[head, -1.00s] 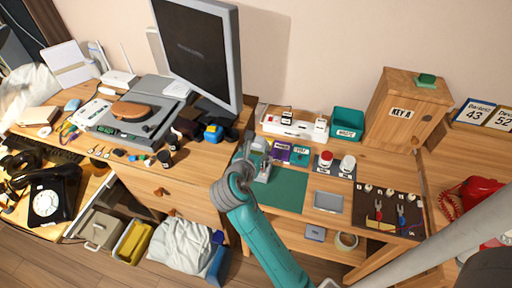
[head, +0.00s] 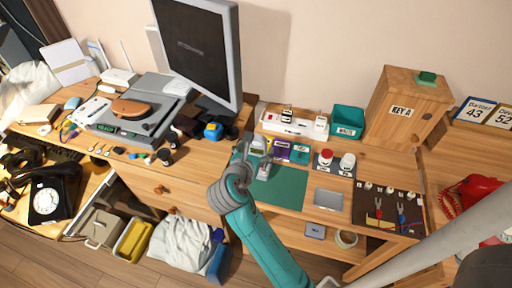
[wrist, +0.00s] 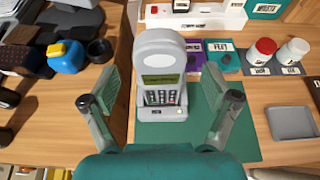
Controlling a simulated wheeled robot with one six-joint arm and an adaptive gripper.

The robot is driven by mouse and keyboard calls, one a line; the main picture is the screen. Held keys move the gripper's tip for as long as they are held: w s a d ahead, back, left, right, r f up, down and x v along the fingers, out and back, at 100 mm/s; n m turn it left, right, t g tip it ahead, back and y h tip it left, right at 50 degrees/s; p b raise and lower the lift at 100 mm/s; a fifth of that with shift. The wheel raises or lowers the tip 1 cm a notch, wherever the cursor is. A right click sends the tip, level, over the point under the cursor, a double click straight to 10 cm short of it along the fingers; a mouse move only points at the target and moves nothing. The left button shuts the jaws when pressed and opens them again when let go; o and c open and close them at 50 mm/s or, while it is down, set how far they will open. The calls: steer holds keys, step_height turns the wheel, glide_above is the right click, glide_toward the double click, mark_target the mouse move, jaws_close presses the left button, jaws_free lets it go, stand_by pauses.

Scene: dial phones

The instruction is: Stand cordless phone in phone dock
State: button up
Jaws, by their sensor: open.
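The cordless phone (wrist: 160,67) is pale grey with a green screen and a keypad. It stands upright between my fingers in the wrist view, its lower end appearing seated in the grey phone dock (wrist: 167,113). The dock sits at the left part of a green mat, and its front carries a small light. My gripper (wrist: 162,98) is open, one finger on each side of the phone, with visible gaps to both. In the head view my gripper (head: 245,158) partly covers the phone (head: 258,145). The phone's bottom contact inside the dock is hidden.
A purple and a teal label pad (wrist: 222,54), red- and white-lidded jars (wrist: 262,52) and a grey tray (wrist: 291,122) are to the right. A power strip (head: 295,124) is behind. A blue-yellow object (wrist: 66,56) is left. The green mat (head: 285,190) is bare in front.

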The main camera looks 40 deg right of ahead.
steer(key=v, duration=1.1)
steer(key=s+a+f+m+t+y, duration=0.2)
steer(key=s+f+m+y, duration=0.2)
steer(key=s+f, duration=0.25)
steer(key=s+a+f+m+t+y, duration=0.2)
steer(key=s+f+m+t+y, duration=0.15)
steer(key=s+f, duration=0.35)
steer(key=s+a+r+m+t+y, duration=0.1)
steer(key=s+r+m+y, duration=0.1)
steer(key=s+m, duration=0.6)
steer(key=s+a+r+m+t+y, duration=0.1)
steer(key=s+r+m, duration=0.3)
steer(key=s+m, duration=0.5)
steer(key=shift+s+a+r+y, duration=0.2)
steer(key=shift+s+a+y, duration=0.15)
steer(key=shift+s, duration=0.15)
